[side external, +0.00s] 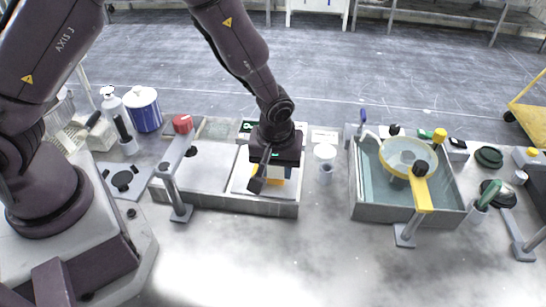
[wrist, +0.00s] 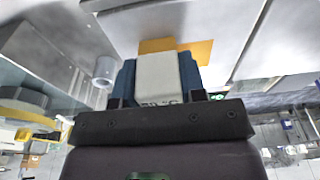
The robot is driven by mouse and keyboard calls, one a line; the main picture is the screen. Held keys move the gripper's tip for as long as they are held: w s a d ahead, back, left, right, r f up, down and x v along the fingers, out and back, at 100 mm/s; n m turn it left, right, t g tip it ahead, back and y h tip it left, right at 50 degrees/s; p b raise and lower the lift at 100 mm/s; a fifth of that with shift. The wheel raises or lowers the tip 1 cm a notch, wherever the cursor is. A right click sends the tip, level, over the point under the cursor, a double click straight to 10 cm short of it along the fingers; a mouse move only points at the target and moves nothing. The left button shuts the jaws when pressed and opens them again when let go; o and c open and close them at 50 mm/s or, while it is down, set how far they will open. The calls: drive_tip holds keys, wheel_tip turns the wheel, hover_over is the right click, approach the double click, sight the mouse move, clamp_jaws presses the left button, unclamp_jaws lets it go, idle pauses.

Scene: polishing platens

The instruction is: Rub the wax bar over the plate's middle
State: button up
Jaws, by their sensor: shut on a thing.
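My gripper (side external: 266,172) is low over the right half of a long grey tray (side external: 225,207), above a pale plate (side external: 240,178). In the wrist view my gripper (wrist: 158,76) is shut on a whitish block with dark lettering, which I take as the wax bar (wrist: 158,78); blue shows on both sides of it. An orange patch (wrist: 200,51) shows just beyond the block, and orange also shows under my gripper in the side view. Whether it is part of the bar or lies on the plate I cannot tell. Contact with the plate is hidden.
A white cup (side external: 325,153) stands just right of the tray. Further right is a grey basin (side external: 375,212) with a yellow-armed round platen (side external: 402,148). The front bench is clear.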

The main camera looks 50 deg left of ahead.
drive_tip(key=shift+w+a, duration=1.65)
wheel_tip(320, 180, up, 8)
idle(0.6)
idle(0.5)
